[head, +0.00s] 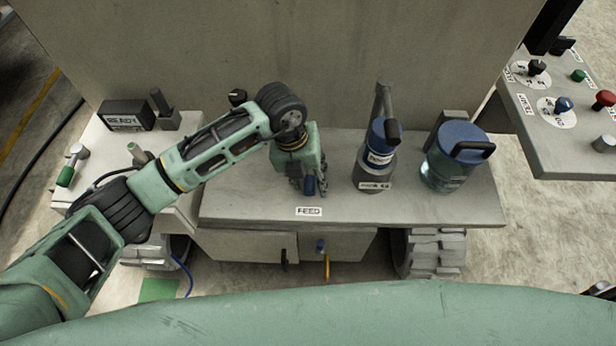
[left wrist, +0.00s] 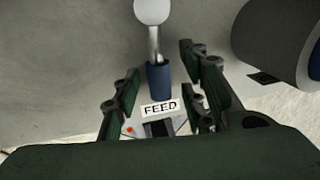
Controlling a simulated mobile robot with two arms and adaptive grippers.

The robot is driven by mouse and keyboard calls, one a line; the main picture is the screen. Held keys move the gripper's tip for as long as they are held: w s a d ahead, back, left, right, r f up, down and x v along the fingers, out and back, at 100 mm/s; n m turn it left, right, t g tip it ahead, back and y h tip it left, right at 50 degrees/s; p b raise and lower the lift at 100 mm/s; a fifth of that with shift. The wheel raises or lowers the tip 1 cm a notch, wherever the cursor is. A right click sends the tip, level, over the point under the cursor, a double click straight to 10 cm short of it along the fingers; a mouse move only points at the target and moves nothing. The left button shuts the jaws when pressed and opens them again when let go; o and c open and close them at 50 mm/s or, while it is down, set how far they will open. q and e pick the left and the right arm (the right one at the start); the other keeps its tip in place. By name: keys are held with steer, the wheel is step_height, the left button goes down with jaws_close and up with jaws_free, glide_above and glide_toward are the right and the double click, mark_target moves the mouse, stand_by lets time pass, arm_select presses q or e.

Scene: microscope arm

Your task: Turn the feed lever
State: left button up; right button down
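The feed lever has a blue grip (left wrist: 158,82) on a bare metal rod, with a pale round end (left wrist: 152,10) at the top of the left wrist view. The FEED label (left wrist: 160,108) lies on the bench below the grip; it also shows in the head view (head: 309,211). My left gripper (left wrist: 160,66) is open, with one finger on each side of the blue grip and visible gaps on both sides. My right gripper is out of view.
Right of the lever stand a dark cylinder with a blue top (head: 376,165) and a blue-lidded clear jar (head: 452,160). A READY box (head: 126,115) stands on the left. A control panel (head: 560,140) is at the far right. The bench front (head: 250,213) is clear.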

arm_select(q)
steer(key=shift+r, duration=0.3)
step_height(320, 180, up, 11)
steer(key=a, duration=0.2)
steer(key=shift+a, duration=0.2)
steer(key=shift+w, duration=0.1)
stand_by(0.4)
